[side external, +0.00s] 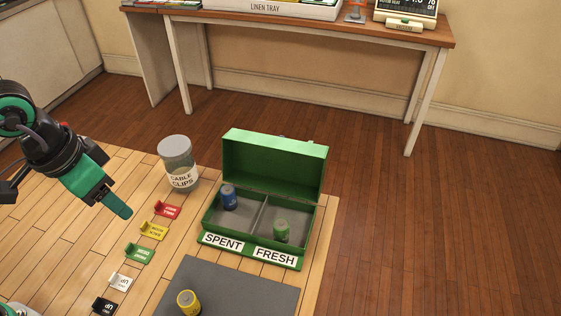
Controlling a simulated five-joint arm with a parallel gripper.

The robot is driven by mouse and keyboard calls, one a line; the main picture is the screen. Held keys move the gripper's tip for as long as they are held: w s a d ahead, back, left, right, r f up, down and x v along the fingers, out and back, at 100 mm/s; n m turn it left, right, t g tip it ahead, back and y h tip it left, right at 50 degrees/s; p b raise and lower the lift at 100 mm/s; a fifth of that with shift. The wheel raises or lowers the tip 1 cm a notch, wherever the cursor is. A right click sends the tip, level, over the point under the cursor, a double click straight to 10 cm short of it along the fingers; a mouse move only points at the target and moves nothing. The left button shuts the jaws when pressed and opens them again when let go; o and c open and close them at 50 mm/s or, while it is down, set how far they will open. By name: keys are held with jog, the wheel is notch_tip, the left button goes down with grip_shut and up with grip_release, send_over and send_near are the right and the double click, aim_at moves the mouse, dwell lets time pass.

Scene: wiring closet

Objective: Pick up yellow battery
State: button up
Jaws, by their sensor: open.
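The yellow battery (189,302) stands upright on a dark grey mat (243,293) at the bottom of the side external view. My gripper (118,207) is at the left, above the wooden board, up and to the left of the battery and well apart from it. Its green finger points down and to the right. The gripper is open, and nothing shows between its fingers.
An open green box (273,157) stands behind the mat. Its SPENT side holds a blue battery (229,197), its FRESH side a green one (281,231). A cable clips jar (176,157) stands left of it. Several coloured tags, including a red one (167,210), line the board.

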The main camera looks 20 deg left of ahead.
jog(key=s+d+f+m+g, duration=0.1)
jog(key=s+d+f+m, duration=0.1)
jog(key=d+f, duration=0.35)
jog(key=m+g+y, duration=0.1)
send_over(187, 297)
jog(key=f, duration=0.4)
jog(key=shift+s+f, duration=0.2)
jog(key=shift+f, duration=1.4)
jog(key=shift+w+f, duration=0.15)
jog(key=shift+f, duration=2.4)
jog(key=c, duration=1.1)
jog(key=shift+c, duration=0.2)
jog(key=shift+r, duration=0.2)
